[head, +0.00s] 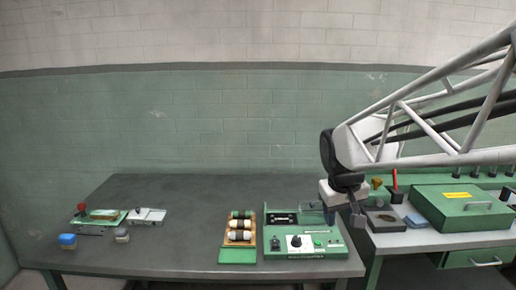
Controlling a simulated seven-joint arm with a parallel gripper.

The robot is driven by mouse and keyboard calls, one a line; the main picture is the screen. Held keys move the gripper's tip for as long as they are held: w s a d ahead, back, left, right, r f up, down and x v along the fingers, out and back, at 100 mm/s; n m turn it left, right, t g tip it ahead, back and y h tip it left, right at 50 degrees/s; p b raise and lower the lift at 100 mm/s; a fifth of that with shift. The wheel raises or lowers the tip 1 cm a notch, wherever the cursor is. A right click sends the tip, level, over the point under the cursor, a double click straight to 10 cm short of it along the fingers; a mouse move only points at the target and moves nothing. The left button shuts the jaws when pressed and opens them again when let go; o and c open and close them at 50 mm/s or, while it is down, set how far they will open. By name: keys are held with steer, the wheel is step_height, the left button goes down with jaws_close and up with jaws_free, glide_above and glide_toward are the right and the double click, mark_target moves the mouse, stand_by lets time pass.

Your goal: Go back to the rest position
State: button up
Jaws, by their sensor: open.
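My gripper (357,219) hangs at the end of my arm, which reaches in from the right side of the head view. It is near the right edge of the dark table, just right of the green control unit (305,254). The jaws are open and small in the picture. I see nothing held between them.
The dark table (180,203) has a wide clear area at its back and middle. Small devices (103,216) and a blue-lidded jar (67,241) sit at left. A green case (463,208) rests on the right bench.

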steer(key=s+f+m, duration=0.1)
steer(key=s+f, duration=0.1)
steer(key=s, duration=0.8)
steer(key=s+f+m+y, duration=0.1)
steer(key=s+f, duration=0.1)
steer(key=s, duration=0.8)
steer(key=shift+s+a, duration=0.35)
